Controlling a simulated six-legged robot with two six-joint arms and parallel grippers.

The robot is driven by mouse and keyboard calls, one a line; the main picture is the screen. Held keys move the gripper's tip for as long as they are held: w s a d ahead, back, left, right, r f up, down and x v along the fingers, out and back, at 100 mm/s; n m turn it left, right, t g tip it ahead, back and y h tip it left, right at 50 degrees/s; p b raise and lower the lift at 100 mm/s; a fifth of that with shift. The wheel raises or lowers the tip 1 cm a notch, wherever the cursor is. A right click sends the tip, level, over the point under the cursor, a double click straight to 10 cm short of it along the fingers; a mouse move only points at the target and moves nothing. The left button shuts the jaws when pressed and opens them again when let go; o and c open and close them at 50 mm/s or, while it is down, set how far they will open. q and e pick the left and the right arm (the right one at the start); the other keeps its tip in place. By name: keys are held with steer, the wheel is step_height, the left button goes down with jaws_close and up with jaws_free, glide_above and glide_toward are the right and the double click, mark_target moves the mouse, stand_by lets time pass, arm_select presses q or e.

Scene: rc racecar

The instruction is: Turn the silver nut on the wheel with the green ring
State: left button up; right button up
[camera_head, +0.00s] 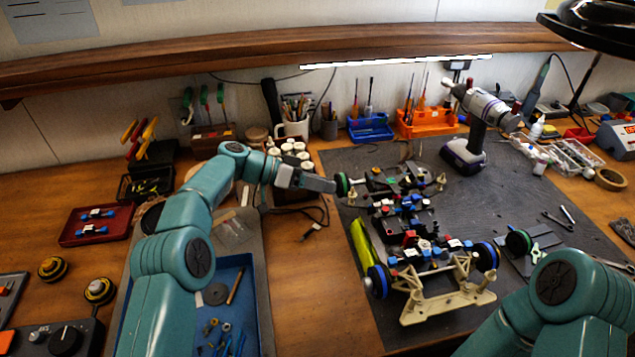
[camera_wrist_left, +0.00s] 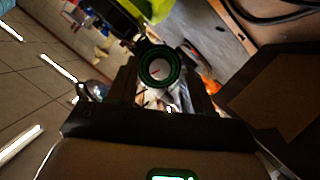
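The wheel with the green ring (camera_head: 342,184) sits at the far left corner of the car chassis (camera_head: 405,215). It also shows in the left wrist view (camera_wrist_left: 159,52), face on, with a pale round centre (camera_wrist_left: 158,71) where the silver nut sits; the nut's edges are too blurred to make out. My left gripper (camera_head: 331,185) points at this wheel from the left, its tips close to it. In the wrist view its dark fingers stand apart on either side below the wheel, with nothing gripped. Contact with the nut cannot be told. My right gripper is out of view.
Blue-ringed wheels (camera_head: 378,281) are at the chassis's near end. Another green-ringed wheel (camera_head: 518,242) lies to the right on the dark mat (camera_head: 530,190). A power drill (camera_head: 470,150) stands behind. A blue tray (camera_head: 235,275) with small parts lies below my left arm.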

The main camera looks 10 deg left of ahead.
arm_select(q)
steer(key=p+v, duration=0.2)
steer(key=v, duration=1)
